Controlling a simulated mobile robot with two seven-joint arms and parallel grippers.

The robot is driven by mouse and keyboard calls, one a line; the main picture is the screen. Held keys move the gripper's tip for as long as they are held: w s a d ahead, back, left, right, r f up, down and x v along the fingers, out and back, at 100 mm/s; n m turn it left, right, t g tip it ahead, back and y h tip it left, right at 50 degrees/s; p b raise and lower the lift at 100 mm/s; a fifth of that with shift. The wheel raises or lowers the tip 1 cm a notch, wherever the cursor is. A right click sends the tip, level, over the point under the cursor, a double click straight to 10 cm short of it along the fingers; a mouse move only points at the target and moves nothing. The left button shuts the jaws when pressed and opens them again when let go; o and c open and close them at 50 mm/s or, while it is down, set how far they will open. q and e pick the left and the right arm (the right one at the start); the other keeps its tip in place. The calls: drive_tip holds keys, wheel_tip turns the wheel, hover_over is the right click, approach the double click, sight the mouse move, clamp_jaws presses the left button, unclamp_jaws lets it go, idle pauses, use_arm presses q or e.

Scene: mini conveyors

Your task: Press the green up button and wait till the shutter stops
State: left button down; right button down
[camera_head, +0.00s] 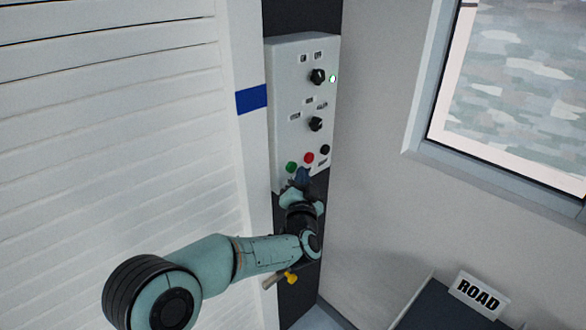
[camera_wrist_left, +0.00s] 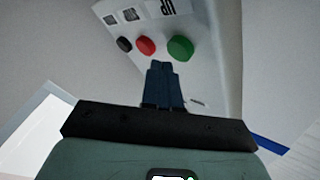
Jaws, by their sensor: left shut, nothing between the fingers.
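A white control box (camera_head: 288,130) is on the dark wall strip right of the shutter. Along its lower part are a green button (camera_head: 291,167), a red button (camera_head: 309,158) and a black button (camera_head: 325,149). The green button (camera_wrist_left: 181,48) also shows in the left wrist view, under a label reading UP. My left gripper (camera_head: 302,174) is shut and empty, just below the buttons. In the left wrist view its fingertips (camera_wrist_left: 163,66) point just beside the green button, with a small gap seemingly between. The white slatted shutter (camera_head: 110,150) fills the left side. My right gripper is not in view.
Two black knobs and a lit green lamp (camera_head: 333,79) are higher on the box. A yellow-handled thing (camera_head: 291,277) is below my left wrist.

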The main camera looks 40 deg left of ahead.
use_arm(q)
drive_tip(key=shift+a, duration=0.1)
idle(0.6)
drive_tip(key=shift+a, duration=0.35)
